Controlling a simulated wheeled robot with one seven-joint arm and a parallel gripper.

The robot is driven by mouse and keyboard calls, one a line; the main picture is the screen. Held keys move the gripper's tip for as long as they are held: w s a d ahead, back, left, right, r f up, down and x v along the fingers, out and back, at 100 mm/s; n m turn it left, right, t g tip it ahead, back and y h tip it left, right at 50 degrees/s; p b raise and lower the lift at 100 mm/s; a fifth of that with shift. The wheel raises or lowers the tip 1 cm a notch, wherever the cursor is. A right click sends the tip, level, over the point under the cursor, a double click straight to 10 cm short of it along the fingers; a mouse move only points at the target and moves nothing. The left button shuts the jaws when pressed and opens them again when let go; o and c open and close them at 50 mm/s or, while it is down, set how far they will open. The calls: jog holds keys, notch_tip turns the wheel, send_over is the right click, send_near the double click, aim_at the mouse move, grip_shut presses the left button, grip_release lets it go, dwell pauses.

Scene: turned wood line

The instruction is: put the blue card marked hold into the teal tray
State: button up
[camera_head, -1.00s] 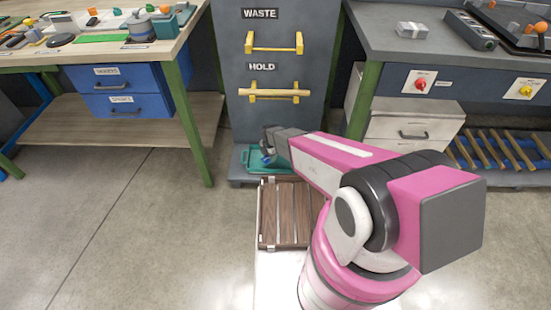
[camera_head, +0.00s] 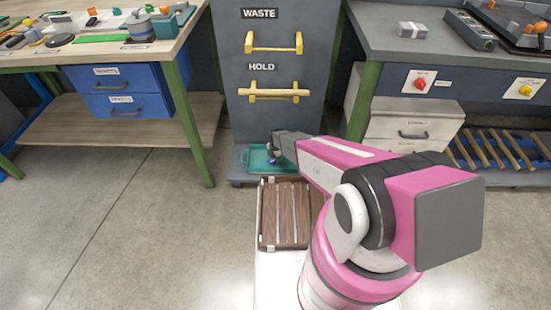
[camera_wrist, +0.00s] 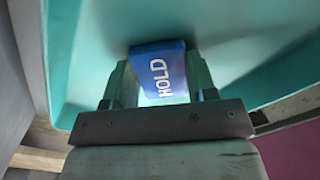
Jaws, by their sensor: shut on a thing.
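The blue card (camera_wrist: 158,72) with white letters HOLD is between the fingers of my gripper (camera_wrist: 158,85), which is shut on it in the wrist view. Behind the card the teal tray (camera_wrist: 95,55) fills much of that view. In the head view the teal tray (camera_head: 256,154) sits at the foot of the grey panel. My gripper (camera_head: 272,157) is over the tray's right part there, and my arm hides some of the tray. I cannot tell whether the card touches the tray floor.
The grey panel (camera_head: 285,125) carries signs WASTE and HOLD and yellow brackets; a wooden bar (camera_head: 275,93) lies on the lower ones. A brown slatted box (camera_head: 284,213) lies in front of the tray. Workbenches stand left (camera_head: 60,62) and right (camera_head: 440,45). The floor at left is clear.

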jog(key=shift+f, duration=0.1)
jog(key=o, duration=0.9)
notch_tip(320, 180, up, 12)
jog(key=shift+r, duration=0.15)
